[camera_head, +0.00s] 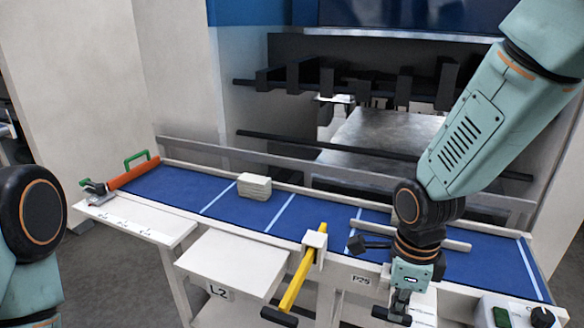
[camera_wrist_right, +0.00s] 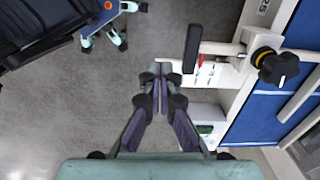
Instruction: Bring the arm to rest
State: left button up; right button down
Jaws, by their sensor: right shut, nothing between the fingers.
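My right arm comes in from the upper right in the head view. Its right gripper (camera_head: 394,314) points down in front of the conveyor's front edge, near the bottom of the picture. In the right wrist view the same gripper (camera_wrist_right: 160,72) has its two fingers together, with nothing between them and grey floor beyond. My left arm shows only in part at the left edge of the head view, and its gripper is out of the picture.
A blue conveyor (camera_head: 328,220) carries a pale stack (camera_head: 254,186). A yellow lever (camera_head: 300,278) juts from its front, left of my right gripper. A white shelf (camera_head: 232,262) sticks out further left. In the wrist view, a black handle (camera_wrist_right: 192,48) and black knob (camera_wrist_right: 278,67) lie right of the fingers.

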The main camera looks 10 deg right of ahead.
jog(key=s+f+n+b, duration=0.7)
jog(key=f+n+b, duration=0.1)
jog(key=f, duration=0.7)
jog(key=s+a+f+n+b, duration=0.1)
jog(key=s+f+n+b, duration=0.6)
jog(key=f, duration=0.8)
jog(key=s+f+n+b, duration=0.7)
jog(key=f+n+b, duration=0.1)
jog(key=f, duration=0.7)
jog(key=shift+s+a+f+n+b, duration=0.2)
jog(key=shift+a+f+n+b, duration=0.15)
jog(key=shift+b, duration=0.55)
